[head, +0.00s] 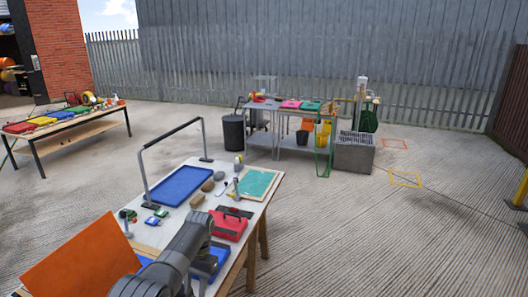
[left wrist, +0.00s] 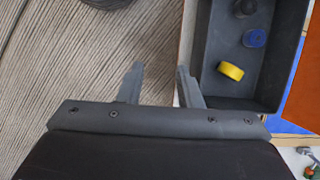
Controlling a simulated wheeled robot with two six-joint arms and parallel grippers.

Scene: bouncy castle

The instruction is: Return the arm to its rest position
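My left gripper (left wrist: 159,82) shows in the left wrist view with its two fingers apart and nothing between them. It is over ribbed ground, beside the left wall of a dark grey tray (left wrist: 232,90). The tray holds a yellow ring (left wrist: 231,70), a blue ring (left wrist: 254,38) and a black piece (left wrist: 243,8). In the head view one of my grey arms reaches up from the bottom over the near end of the white table (head: 176,221); its gripper cannot be made out there. My right gripper is in neither view.
An orange panel (head: 82,262) stands at the near left of the table. A blue tray (head: 183,186), a green board (head: 258,184) and a red box (head: 230,226) are on the table. Other benches stand left (head: 72,132) and behind (head: 262,108). Open ground lies right.

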